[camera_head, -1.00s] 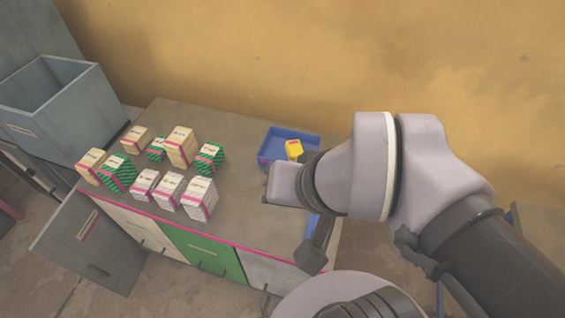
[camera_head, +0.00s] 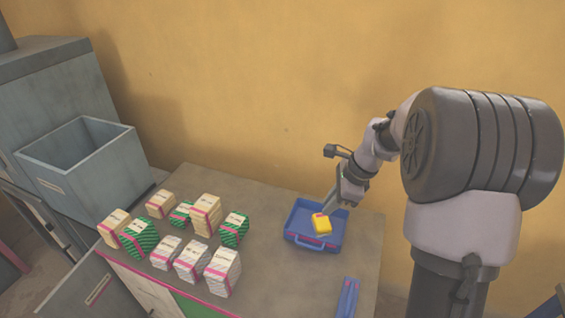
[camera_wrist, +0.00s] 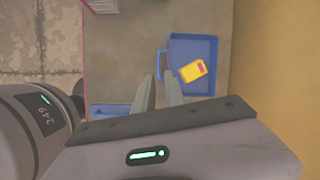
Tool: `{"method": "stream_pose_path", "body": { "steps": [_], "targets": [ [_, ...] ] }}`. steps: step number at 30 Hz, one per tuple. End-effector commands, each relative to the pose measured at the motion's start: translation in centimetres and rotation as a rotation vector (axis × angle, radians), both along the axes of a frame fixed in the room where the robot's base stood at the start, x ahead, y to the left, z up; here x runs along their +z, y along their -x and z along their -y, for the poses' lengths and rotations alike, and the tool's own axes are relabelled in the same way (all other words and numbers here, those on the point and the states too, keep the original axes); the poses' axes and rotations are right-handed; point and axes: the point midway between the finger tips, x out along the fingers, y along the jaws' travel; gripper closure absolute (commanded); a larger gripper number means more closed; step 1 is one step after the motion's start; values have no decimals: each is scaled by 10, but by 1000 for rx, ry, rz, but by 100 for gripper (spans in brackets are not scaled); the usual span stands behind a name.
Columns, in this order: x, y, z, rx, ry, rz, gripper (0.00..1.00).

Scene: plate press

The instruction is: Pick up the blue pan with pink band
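The blue pan (camera_head: 301,219) stands on the table near the back wall, with a handle on its near side and a little pink showing there. A yellow block (camera_head: 322,224) with a red-pink label lies inside it. The pan also shows in the wrist view (camera_wrist: 208,46), with its handle toward the left. My gripper (camera_wrist: 160,80) has its two fingers apart with nothing seen between them. The fingers appear in front of the pan's handle side in the wrist view. In the head view my gripper (camera_head: 332,200) is above the pan's back right; contact cannot be told.
Several cream, green and white boxes (camera_head: 205,215) stand on the left of the table (camera_head: 265,200). A narrow blue item (camera_head: 348,297) lies near the table's front right. A grey open bin (camera_head: 85,165) stands at left. The yellow wall (camera_head: 270,90) is close behind.

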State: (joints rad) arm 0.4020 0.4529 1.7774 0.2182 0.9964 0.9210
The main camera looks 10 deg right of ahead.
Motion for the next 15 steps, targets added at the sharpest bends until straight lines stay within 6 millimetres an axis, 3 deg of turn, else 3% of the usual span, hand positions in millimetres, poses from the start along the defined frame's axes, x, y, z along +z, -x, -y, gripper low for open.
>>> {"method": "stream_pose_path", "body": {
  "steps": [3, 6, 15],
  "targets": [
    [-38, -15, 28, -172, -72, -75, 85],
    [-56, -20, 35, -234, -97, -102, 85],
    [-138, -36, 10, -238, -100, -107, 85]
  ]
}}
